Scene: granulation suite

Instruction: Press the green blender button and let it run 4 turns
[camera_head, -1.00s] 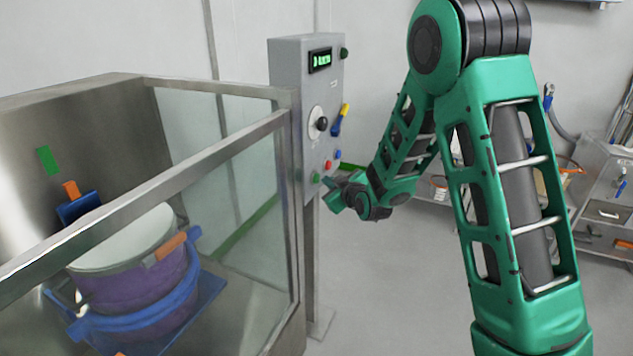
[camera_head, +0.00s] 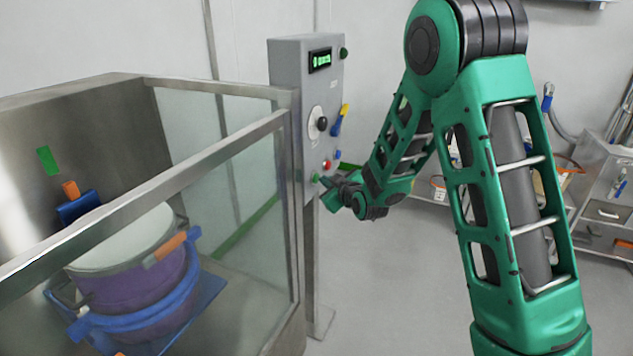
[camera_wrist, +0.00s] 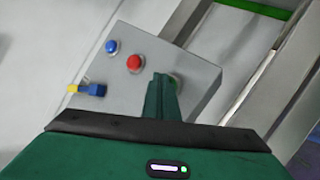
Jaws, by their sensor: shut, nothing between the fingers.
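The grey control box (camera_head: 290,75) stands on a post right of the blender enclosure. Its green button (camera_head: 315,177) is low on the front panel, below the red button (camera_head: 327,165) and the blue button (camera_head: 338,154). My gripper (camera_head: 323,181) is shut and empty, its tips right at the green button; I cannot tell whether they press it. In the wrist view the shut fingers (camera_wrist: 160,80) hide most of the green button (camera_wrist: 176,79). The purple blender drum (camera_head: 140,295), with a pale lid, sits in a blue frame behind the glass.
The panel also carries a lit green display (camera_head: 320,61), too small to read, a black knob (camera_head: 322,123) and a yellow-and-blue switch (camera_head: 341,118). The steel enclosure rim (camera_head: 200,165) lies left. A metal cart (camera_head: 605,190) stands far right.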

